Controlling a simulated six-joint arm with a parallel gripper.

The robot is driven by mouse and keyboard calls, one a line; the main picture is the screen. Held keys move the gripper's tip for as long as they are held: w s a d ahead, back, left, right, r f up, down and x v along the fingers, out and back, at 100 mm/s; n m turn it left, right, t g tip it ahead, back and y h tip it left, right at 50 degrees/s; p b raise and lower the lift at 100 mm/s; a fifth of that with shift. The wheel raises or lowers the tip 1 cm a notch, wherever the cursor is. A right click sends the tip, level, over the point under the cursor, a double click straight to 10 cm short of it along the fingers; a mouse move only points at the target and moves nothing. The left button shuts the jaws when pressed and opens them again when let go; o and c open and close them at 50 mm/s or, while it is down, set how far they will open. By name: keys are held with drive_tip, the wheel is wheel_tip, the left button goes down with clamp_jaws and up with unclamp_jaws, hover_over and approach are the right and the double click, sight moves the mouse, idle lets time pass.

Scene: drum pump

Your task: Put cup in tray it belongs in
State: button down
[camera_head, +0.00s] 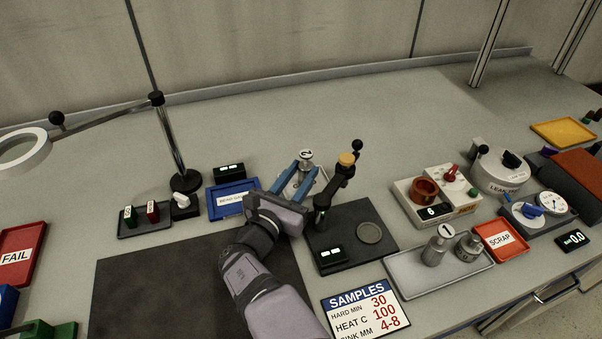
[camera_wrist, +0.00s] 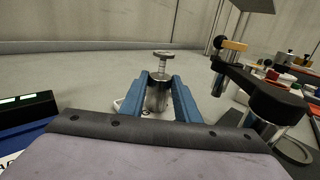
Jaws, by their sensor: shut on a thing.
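My gripper (camera_head: 308,172) has its blue fingers shut on a metal cup (camera_head: 306,155) with a knob on top and a dark number that looks like 2. In the wrist view the cup (camera_wrist: 158,95) stands upright between the fingers, its knob (camera_wrist: 163,54) above them. A pale tray or plate (camera_head: 287,188) shows behind and under the fingers; I cannot tell whether the cup touches it. A blue tray (camera_head: 215,211) with a white label lies left of my gripper. A red FAIL tray (camera_head: 37,236) is at far left, a red SCRAP tray (camera_head: 480,225) at right, a yellow tray (camera_head: 563,132) at far right.
A dark tester (camera_head: 335,210) with an upright arm stands right beside my gripper. A grey tray (camera_head: 410,283) at front right holds a cup marked 1 (camera_head: 434,251) and another metal cup (camera_head: 469,246). A SAMPLES card (camera_head: 365,313) lies in front. The bench behind is clear.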

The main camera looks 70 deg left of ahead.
drive_tip(key=shift+f, duration=0.15)
drive_tip(key=c, duration=1.3)
unclamp_jaws()
drive_tip(key=shift+c, duration=0.2)
drive_tip(key=shift+r, duration=0.25)
drive_tip(key=shift+s+d+f, duration=0.1)
drive_tip(key=shift+s+d, duration=0.1)
drive_tip(key=shift+b+v, duration=0.55)
drive_tip(key=shift+v, duration=2.95)
